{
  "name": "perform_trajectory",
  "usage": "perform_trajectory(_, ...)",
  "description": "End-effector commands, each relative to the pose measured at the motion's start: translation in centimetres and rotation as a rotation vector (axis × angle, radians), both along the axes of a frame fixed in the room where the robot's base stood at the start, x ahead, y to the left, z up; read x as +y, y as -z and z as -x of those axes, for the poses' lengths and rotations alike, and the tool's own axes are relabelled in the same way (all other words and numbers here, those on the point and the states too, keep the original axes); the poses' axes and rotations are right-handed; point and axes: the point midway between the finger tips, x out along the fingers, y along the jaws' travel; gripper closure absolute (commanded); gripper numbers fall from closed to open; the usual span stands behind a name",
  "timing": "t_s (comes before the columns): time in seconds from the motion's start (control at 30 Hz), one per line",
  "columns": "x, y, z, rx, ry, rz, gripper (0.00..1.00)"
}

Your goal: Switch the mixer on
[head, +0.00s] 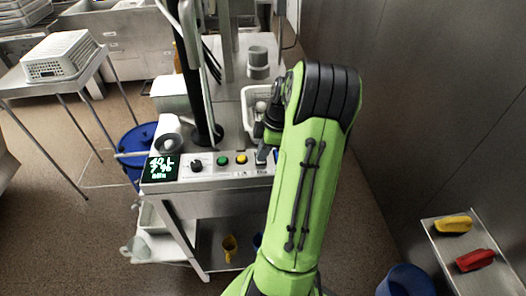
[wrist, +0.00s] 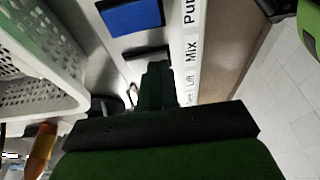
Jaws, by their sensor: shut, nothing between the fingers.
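The control panel (head: 215,167) stands ahead in the head view, with a lit display (head: 162,168), a black knob (head: 196,165), a green button (head: 222,160) and a yellow button (head: 241,159). In the wrist view, a dark switch (wrist: 146,52) lies beside the "Mix" label (wrist: 192,48). A larger blue switch (wrist: 133,16) lies beside the label beginning "Pu". My gripper (wrist: 158,66) is shut and empty, its tips at the near edge of the dark switch. I cannot tell whether they touch it. The switch's position is unclear.
A white perforated basket (wrist: 40,65) is close on the left in the wrist view. A black upright post (head: 200,90) rises behind the panel. A side shelf (head: 480,255) holds yellow and red brushes. Open floor lies left of the cart.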

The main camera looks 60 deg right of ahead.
Motion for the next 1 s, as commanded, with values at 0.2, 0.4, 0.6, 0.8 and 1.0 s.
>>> perform_trajectory(0.2,0.0,0.0,0.0,-0.001,0.001,0.001,1.0)
perform_trajectory(0.4,-0.4,-0.3,-0.3,-0.002,0.0,0.002,1.0)
perform_trajectory(0.6,-1.0,-0.6,-1.0,-0.002,-0.001,0.001,1.0)
perform_trajectory(0.8,-1.2,-0.5,-1.0,-0.001,0.0,0.002,1.0)
perform_trajectory(1.0,-0.9,-1.3,-1.4,-0.002,-0.001,0.002,1.0)
